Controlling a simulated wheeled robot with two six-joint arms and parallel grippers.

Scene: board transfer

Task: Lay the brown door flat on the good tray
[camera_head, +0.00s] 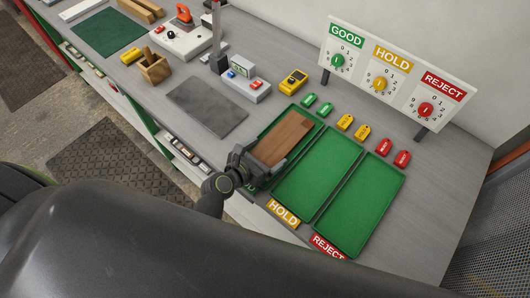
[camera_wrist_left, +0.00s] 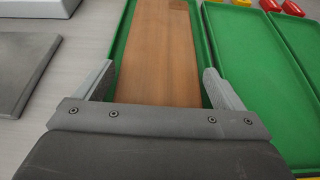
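The brown door (camera_head: 283,138) lies in the leftmost green tray, the good tray (camera_head: 294,107), and looks flat inside its rim. It also shows in the left wrist view (camera_wrist_left: 158,50), with green tray floor along its sides. My left gripper (camera_head: 259,160) is over the near end of the door. In the left wrist view (camera_wrist_left: 158,70) its fingers are spread on either side of the door, with gaps between fingers and door edges. The tray's label is mostly hidden by the gripper. My right gripper is not in view.
The empty hold tray (camera_head: 318,172) and reject tray (camera_head: 360,207) stand to the right. Green, yellow and red tags (camera_head: 345,122) lie behind the trays, below a counter board (camera_head: 395,75). A dark grey mat (camera_head: 206,107) lies left, with a yellow meter (camera_head: 293,82) behind.

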